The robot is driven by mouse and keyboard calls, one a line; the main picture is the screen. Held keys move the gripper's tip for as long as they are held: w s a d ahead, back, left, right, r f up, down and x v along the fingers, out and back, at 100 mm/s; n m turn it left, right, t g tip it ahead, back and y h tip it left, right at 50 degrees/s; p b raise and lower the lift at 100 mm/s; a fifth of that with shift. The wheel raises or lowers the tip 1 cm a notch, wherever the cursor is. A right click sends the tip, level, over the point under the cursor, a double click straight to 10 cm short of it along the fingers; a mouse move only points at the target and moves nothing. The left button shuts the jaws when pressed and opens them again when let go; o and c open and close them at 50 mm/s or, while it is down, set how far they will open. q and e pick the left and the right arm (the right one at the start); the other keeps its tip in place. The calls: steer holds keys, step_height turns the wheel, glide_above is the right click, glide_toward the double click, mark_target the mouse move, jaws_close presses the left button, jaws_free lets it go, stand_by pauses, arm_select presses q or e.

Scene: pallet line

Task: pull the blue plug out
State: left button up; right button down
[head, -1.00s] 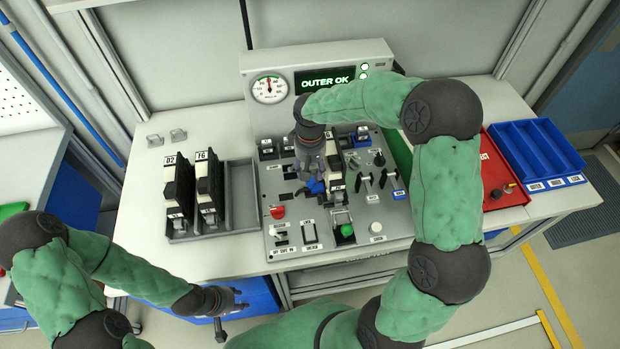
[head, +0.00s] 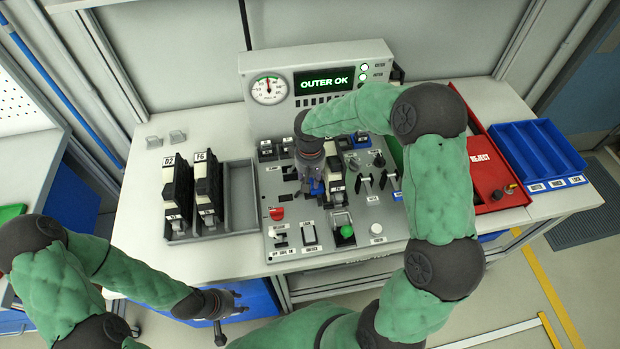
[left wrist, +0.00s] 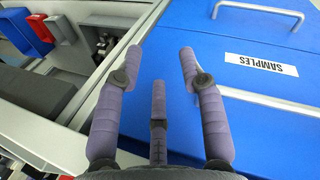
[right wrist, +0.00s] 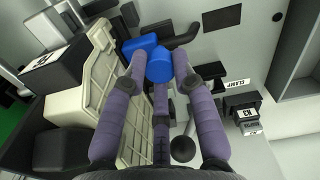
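The blue plug (right wrist: 160,64) shows in the right wrist view between and just beyond the fingertips of my right gripper (right wrist: 158,58). The fingers are spread about it, and I cannot tell whether they touch it. In the head view the plug (head: 316,187) is partly hidden by my right gripper (head: 311,182), which points down onto the grey control panel (head: 270,190). My left gripper (head: 219,304) is open and empty, low at the left in front of the bench. It also shows in the left wrist view (left wrist: 160,52).
Black modules (head: 177,190) stand in a grey rack left of the panel. A display (head: 323,80) reads OUTER OK. A red reject bin (head: 487,180) and blue tray (head: 540,150) are at right.

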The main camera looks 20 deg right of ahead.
steer(key=shift+w+a, duration=0.25)
steer(key=shift+a, duration=0.5)
steer(key=shift+w+a, duration=0.2)
steer(key=shift+a, duration=0.55)
steer(key=shift+d, duration=0.1)
steer(key=c, duration=1.2)
jaws_free()
steer(key=shift+o, duration=1.1)
steer(key=shift+a, duration=0.2)
steer(key=shift+d+r, duration=0.1)
steer(key=shift+r, duration=0.05)
step_height(320, 180, up, 12)
